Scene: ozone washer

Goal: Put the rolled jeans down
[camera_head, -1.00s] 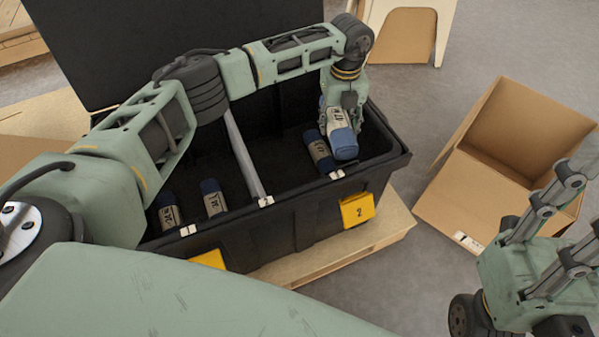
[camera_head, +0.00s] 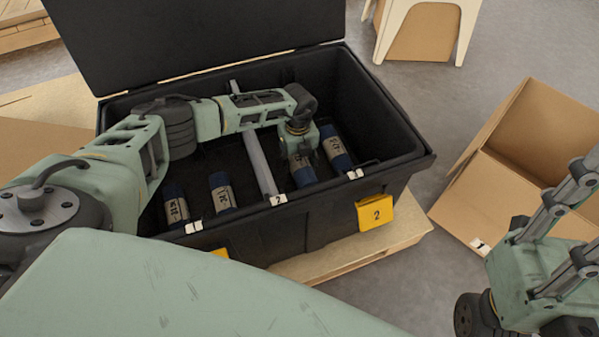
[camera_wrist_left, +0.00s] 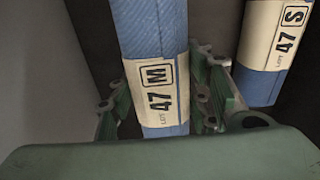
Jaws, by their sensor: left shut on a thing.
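My left gripper (camera_head: 301,150) is low inside the right compartment of the black crate (camera_head: 320,222). It is shut on the rolled jeans (camera_head: 303,172), a blue roll with a beige "47 M" band. In the left wrist view the same rolled jeans (camera_wrist_left: 155,75) stand between the green fingers (camera_wrist_left: 157,112). A second roll (camera_head: 337,150) lies to the right, and its band reads "47 S" in the left wrist view (camera_wrist_left: 272,45). I cannot tell whether the held roll touches the crate floor. My right gripper (camera_head: 568,228) is at the right edge, its fingertips cut off.
A grey divider (camera_head: 260,165) splits the crate. Two more rolls, (camera_head: 175,208) and (camera_head: 222,192), lie left of it. The lid (camera_head: 190,40) stands open behind. An open cardboard box (camera_head: 530,150) stands on the floor to the right.

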